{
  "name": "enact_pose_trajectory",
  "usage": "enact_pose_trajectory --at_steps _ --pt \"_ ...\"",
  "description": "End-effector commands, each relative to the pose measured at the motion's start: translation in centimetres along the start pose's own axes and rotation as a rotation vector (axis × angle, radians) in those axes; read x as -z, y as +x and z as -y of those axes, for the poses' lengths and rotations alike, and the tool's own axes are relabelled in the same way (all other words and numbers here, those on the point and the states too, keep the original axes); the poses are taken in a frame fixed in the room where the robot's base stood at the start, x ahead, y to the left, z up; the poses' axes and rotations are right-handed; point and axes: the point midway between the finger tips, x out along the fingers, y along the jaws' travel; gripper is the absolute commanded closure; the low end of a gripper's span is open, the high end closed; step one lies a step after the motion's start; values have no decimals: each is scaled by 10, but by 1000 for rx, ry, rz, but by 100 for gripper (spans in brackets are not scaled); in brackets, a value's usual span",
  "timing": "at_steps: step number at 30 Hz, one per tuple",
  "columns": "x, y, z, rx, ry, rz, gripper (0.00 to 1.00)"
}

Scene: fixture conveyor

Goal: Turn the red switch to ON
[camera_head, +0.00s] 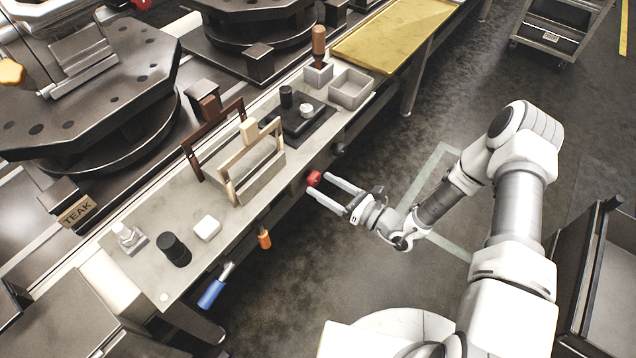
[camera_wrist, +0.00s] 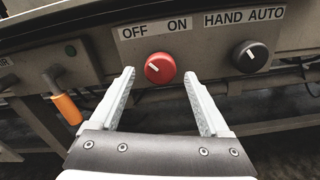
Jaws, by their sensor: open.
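The red switch (camera_head: 314,178) is a round knob on the front face of the bench. In the wrist view the red switch (camera_wrist: 161,70) has a white pointer mark tilted up and left, towards the OFF word (camera_wrist: 135,31). The ON word (camera_wrist: 178,24) is up and to the right of the knob. My gripper (camera_head: 321,184) reaches to the bench front, fingers apart. In the wrist view my gripper (camera_wrist: 159,78) is open, with one finger on each side of the knob. I cannot tell whether the fingertips touch it.
A black HAND/AUTO knob (camera_wrist: 250,57) sits right of the red switch. Wooden frames and small parts stand on the bench top (camera_head: 150,205). The floor beside the bench is clear.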

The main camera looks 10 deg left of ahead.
Motion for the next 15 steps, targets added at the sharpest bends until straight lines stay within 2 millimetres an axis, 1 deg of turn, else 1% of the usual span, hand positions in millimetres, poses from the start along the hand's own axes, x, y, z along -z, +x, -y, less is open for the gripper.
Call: enact_pose_trajectory --at_steps 1,6,15 --pt "1 8 0 -3 -1 0 20" --pt "0 21 0 -1 0 0 20" --pt "0 25 0 0 0 0 20"
